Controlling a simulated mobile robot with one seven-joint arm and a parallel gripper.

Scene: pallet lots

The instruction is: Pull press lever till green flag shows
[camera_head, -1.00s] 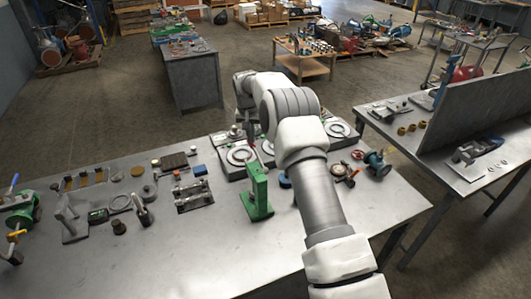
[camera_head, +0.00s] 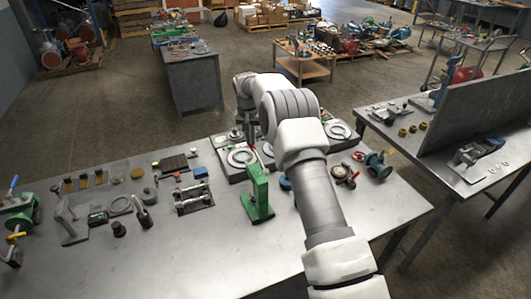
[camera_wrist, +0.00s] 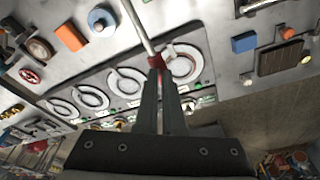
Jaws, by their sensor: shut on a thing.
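The green press (camera_head: 257,192) stands upright on the near workbench, left of my arm. Its lever (camera_wrist: 141,27) is a thin metal rod with a red grip (camera_wrist: 159,63) at the end. In the wrist view my gripper (camera_wrist: 161,80) is shut on the lever at the red grip, with the rod running up and left from the fingertips. In the head view the gripper is small beside my wrist, above and behind the press, and the hold is hard to make out. I cannot make out a raised green flag on the press.
Panels with round dials (camera_head: 241,157) lie behind the press. A metal fixture (camera_head: 192,197) and small parts lie to its left. A blue-green valve (camera_head: 378,165) is right of my arm. The front of the workbench (camera_head: 190,255) is clear.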

